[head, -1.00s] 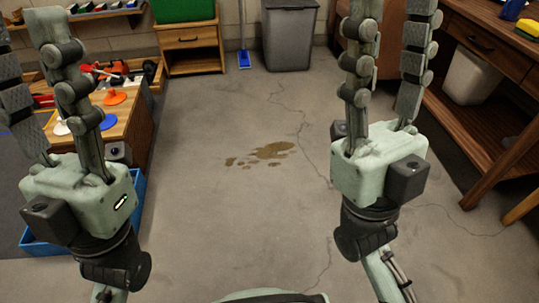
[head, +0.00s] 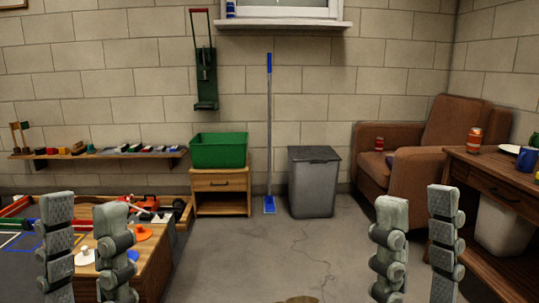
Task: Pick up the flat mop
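The flat mop (head: 269,130) stands upright against the back wall. It has a thin grey pole with a blue top grip and a flat blue head on the floor, between the small wooden cabinet and the grey bin. My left gripper (head: 86,208) is open and empty at the lower left, in front of the low wooden table. My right gripper (head: 417,206) is open and empty at the lower right. Both are well apart from the mop, on the near side of the room.
A wooden cabinet (head: 222,180) with a green tub (head: 219,150) stands left of the mop. A grey bin (head: 313,183) stands right of it. A brown armchair (head: 455,125) and wooden desk (head: 510,178) are at right. The floor (head: 255,245) in the middle is clear except for a brown stain (head: 302,299).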

